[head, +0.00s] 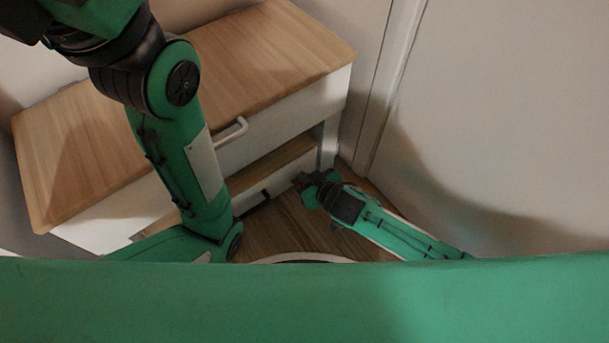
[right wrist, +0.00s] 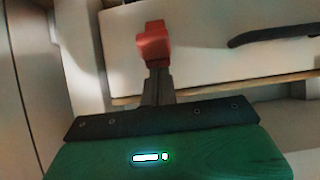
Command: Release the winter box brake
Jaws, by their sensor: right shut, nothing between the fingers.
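A red tab (right wrist: 153,43), which looks like the brake, shows in the right wrist view against a white panel (right wrist: 200,60). A dark handle (right wrist: 275,35) is on that panel, to the right of the tab. The low white box front (head: 285,180) with a dark handle (head: 258,201) shows in the head view under the wooden-topped unit. My right gripper (head: 303,182) is shut and empty, near the right end of this box. Its dark fingers (right wrist: 158,88) point at the red tab and overlap its lower end; I cannot tell if they touch. My left gripper is out of view.
The wooden-topped unit (head: 270,45) has a white upper drawer with a white handle (head: 232,132). A pale wall or door panel (head: 500,110) stands close on the right. My left arm crosses in front of the unit. A small patch of wooden floor (head: 290,232) is clear.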

